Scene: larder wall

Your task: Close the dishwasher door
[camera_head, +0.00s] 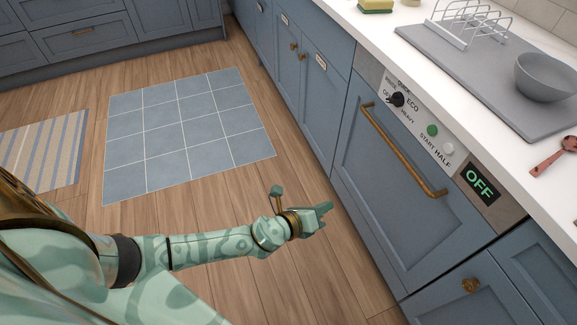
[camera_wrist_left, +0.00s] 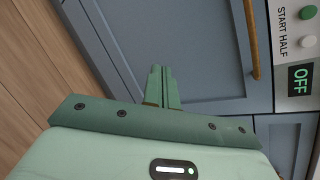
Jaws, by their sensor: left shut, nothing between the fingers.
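The dishwasher door (camera_head: 386,190) is a blue panel with a long brass bar handle (camera_head: 400,150). It stands upright and looks flush with the cabinet fronts. Above it is the control strip with a dial, buttons and a display (camera_head: 480,183) reading OFF. My left gripper (camera_head: 325,207) is shut and empty in front of the door, lower left of the handle. In the left wrist view its fingers (camera_wrist_left: 162,85) are together and point at the blue door panel (camera_wrist_left: 185,45); whether they touch it I cannot tell. My right gripper is not in view.
A white counter above holds a grey mat (camera_head: 480,80) with a wire rack (camera_head: 470,22), a grey bowl (camera_head: 545,78) and a reddish spoon (camera_head: 555,158). Blue cabinets flank the dishwasher. The wooden floor with a tiled blue mat (camera_head: 185,130) is clear.

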